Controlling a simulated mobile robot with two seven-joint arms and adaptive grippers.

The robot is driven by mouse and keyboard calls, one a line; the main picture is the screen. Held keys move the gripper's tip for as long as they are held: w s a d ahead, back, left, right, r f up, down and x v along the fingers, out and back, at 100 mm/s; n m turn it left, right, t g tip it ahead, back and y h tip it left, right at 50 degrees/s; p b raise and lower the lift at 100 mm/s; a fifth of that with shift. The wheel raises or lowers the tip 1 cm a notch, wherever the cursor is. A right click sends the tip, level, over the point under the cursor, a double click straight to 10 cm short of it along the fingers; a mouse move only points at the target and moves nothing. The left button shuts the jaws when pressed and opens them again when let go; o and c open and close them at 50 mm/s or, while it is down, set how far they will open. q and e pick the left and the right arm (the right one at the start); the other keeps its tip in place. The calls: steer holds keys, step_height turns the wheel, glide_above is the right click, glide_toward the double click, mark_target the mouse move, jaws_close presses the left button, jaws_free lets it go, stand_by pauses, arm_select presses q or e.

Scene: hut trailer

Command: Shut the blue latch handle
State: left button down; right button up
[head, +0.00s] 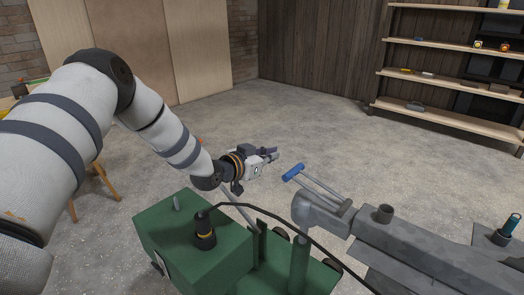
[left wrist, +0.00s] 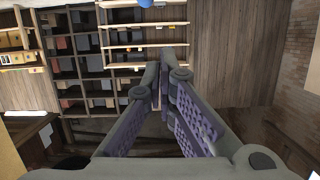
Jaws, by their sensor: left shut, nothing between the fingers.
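The blue latch handle (head: 293,172) is a short blue grip at the end of a thin metal bar, which slopes up and left from the grey metal hitch (head: 335,212). My left gripper (head: 274,154) is shut and empty. In the head view it is just left of the blue grip and slightly higher in the picture, with a visible gap between them. The left wrist view shows the gripper's fingers (left wrist: 162,85) together at the tips. A small blue patch (left wrist: 146,3) at that view's top edge may be the grip, mostly cut off. My right gripper is out of view.
Wooden shelves (head: 450,82) with small items stand at the back right. The concrete floor (head: 310,110) beyond the handle is clear.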

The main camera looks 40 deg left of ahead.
arm_select(q)
steer(key=v, duration=0.2)
steer(key=shift+s+a, duration=0.2)
steer(key=shift+s, duration=0.1)
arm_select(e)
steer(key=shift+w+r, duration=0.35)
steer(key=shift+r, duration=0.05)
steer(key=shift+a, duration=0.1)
arm_select(q)
steer(key=s+d+f+n+g+h+p, duration=0.1)
steer(key=s+d+f+g, duration=0.3)
steer(key=s+d+f, duration=0.4)
steer(key=s+d+f+g+p, duration=0.1)
steer(key=s+d+f+g, duration=0.35)
steer(key=s+f, duration=0.55)
steer(key=s+d+g+y+p, duration=0.1)
steer(key=s+g, duration=0.3)
steer(key=s, duration=1.3)
steer(key=s+d+f+g+y+p, duration=0.1)
steer(key=s+g, duration=0.4)
steer(key=s, duration=1.3)
steer(key=shift+d+f+n, duration=0.3)
steer(key=shift+d, duration=0.5)
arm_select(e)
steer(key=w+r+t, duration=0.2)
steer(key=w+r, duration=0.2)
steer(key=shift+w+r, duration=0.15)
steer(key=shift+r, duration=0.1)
